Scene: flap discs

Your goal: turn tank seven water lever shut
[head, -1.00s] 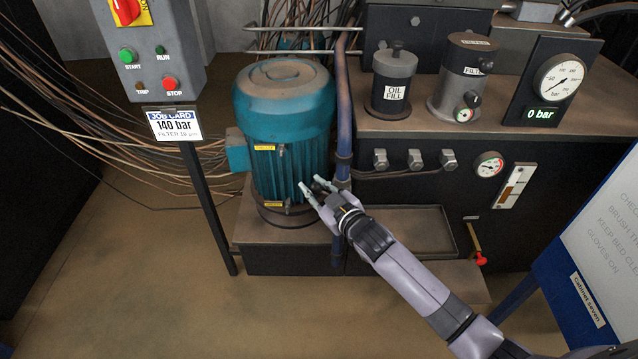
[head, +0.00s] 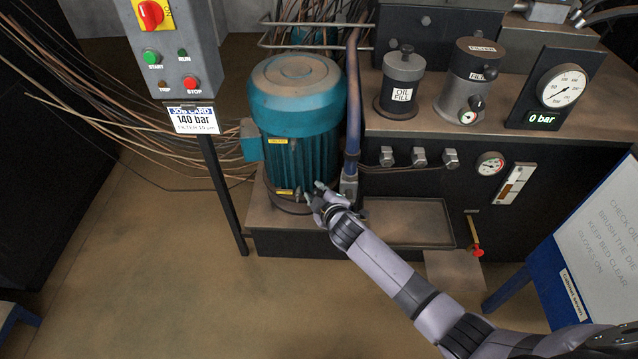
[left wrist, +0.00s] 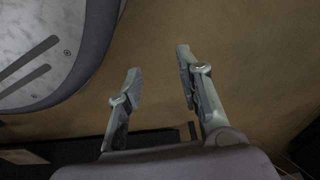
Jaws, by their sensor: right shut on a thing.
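A lever with a yellowish arm and red end (head: 476,249) hangs down on the dark front of the tank cabinet (head: 410,180). My right gripper (head: 314,193) is well to its left, low in front of the teal motor (head: 296,110) and beside the foot of the blue pipe (head: 352,140). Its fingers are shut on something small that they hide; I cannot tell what. A grey fitting (head: 348,187) sits at the pipe's foot, just right of the fingers. No tank seven water label is readable. My left gripper (left wrist: 158,60) is open and empty above brown floor.
A control box (head: 180,65) on a post stands left of the motor. A shallow tray (head: 405,240) lies right of my right gripper. A blue-framed board (head: 590,235) stands at the right. Loose cables run behind; floor at front left is clear.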

